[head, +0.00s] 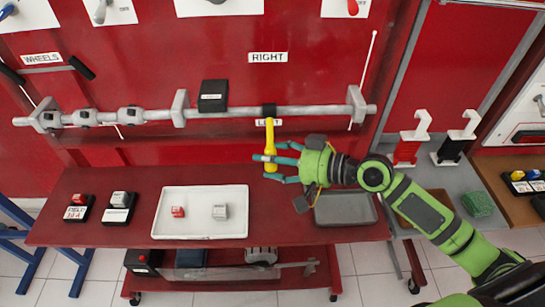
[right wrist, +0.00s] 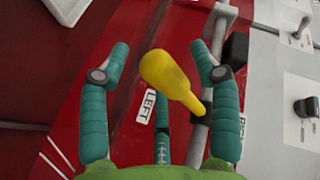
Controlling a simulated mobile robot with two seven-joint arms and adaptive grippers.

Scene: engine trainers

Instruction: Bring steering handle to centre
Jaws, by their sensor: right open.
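The yellow steering handle (head: 270,150) hangs from a black collar (head: 269,110) on the long grey bar and points down, in front of the LEFT label (head: 272,122). The RIGHT label (head: 267,57) is above the bar. My right gripper (head: 272,162) is open at the handle's lower end. In the right wrist view the yellow handle (right wrist: 170,78) lies between the spread teal fingers of my right gripper (right wrist: 163,75), with a visible gap to both side fingers. Whether the third finger touches it, I cannot tell. My left gripper is not in view.
Below the bar is a red table (head: 120,215) with a white tray (head: 204,188) holding a red and a grey block. A grey tray (head: 345,208) lies under my right forearm. Red and black hooked stands (head: 410,140) are at right. A black box (head: 213,96) sits on the bar.

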